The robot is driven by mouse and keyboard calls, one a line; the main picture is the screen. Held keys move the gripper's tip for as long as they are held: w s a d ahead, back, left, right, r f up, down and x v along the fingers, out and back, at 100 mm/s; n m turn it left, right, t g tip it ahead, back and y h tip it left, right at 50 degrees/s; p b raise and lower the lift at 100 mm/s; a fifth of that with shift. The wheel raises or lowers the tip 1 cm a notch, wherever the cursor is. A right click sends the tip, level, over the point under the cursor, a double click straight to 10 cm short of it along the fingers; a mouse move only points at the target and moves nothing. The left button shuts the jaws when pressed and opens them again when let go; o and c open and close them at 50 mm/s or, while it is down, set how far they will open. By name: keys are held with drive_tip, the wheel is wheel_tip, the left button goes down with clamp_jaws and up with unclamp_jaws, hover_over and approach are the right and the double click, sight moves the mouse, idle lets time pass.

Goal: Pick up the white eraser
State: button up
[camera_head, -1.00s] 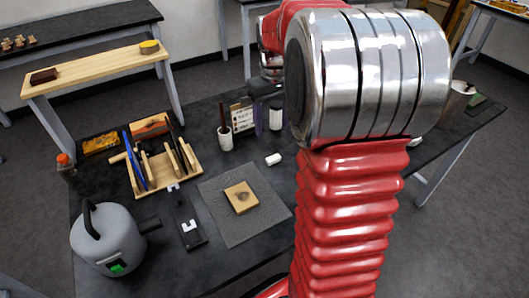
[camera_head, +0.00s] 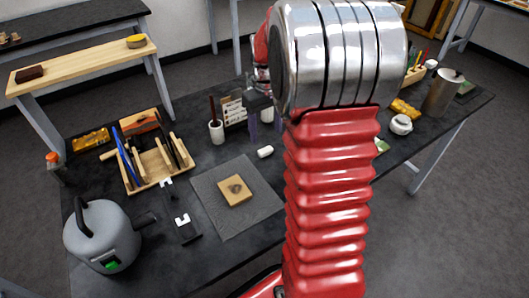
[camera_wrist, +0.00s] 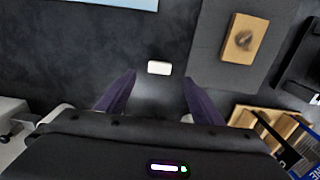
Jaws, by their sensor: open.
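The white eraser (camera_head: 265,151) lies on the dark table just beyond the grey mat in the head view. In the wrist view the eraser (camera_wrist: 159,67) is a small white block, lying between the lines of my two purple fingers and just past their tips. My gripper (camera_wrist: 159,77) is open and empty, its fingers spread wider than the eraser. In the head view my gripper (camera_head: 265,131) hangs beyond the eraser, partly hidden by my arm. I cannot tell its exact height above the table.
The grey mat (camera_head: 209,197) bears a gilt-brown square piece (camera_head: 236,190). A wooden rack with tools (camera_head: 160,184) and a grey kettle-like pot (camera_head: 101,236) are further left. Table around the eraser is clear.

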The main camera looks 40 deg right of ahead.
sight(266, 151)
drive_tip(key=shift+f, duration=1.3)
drive_tip(key=shift+f, duration=2.65)
drive_tip(key=shift+c, duration=0.2)
drive_tip(key=c, duration=1.1)
